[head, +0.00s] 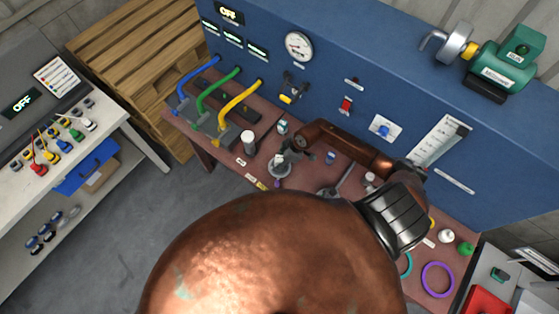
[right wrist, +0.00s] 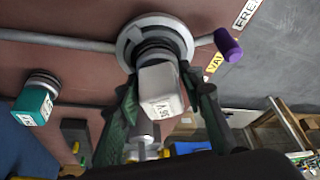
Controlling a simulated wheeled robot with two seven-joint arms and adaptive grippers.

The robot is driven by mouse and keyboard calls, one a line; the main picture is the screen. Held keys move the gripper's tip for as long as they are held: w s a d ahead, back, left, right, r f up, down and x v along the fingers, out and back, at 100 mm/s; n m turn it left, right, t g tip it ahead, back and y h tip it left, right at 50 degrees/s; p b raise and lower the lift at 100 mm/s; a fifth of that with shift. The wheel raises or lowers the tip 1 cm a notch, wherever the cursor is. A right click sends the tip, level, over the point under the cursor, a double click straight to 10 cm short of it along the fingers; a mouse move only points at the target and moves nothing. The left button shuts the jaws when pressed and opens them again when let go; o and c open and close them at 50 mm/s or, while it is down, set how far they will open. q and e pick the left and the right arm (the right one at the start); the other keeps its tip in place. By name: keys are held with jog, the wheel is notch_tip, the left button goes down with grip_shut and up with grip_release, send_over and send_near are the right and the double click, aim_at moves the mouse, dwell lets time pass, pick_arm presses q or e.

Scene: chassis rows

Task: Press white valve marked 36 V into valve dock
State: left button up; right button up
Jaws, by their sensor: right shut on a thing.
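The white valve (right wrist: 162,92) is between the fingers of my right gripper (right wrist: 166,100) in the right wrist view. The mark on its face appears upside down and looks like 36 V. The valve dock (right wrist: 128,47) is a grey round fitting with a pipe on each side and a purple end (right wrist: 228,45). The valve's dark ribbed neck lines up with the middle of the dock; I cannot tell how deep it sits. In the head view my right gripper (head: 290,155) is over the dock (head: 280,172), and the valve is mostly hidden. My left gripper is not seen.
A teal valve (right wrist: 35,103) stands left of the dock in the right wrist view. In the head view a white cylinder (head: 249,143) stands left of the dock. The blue panel (head: 330,85) rises behind the bench. A purple ring (head: 438,265) lies at the right.

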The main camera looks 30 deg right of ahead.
jog(key=shift+f+b, duration=0.3)
jog(key=shift+f, duration=0.55)
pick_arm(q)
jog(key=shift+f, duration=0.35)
pick_arm(e)
jog(key=shift+s, duration=0.1)
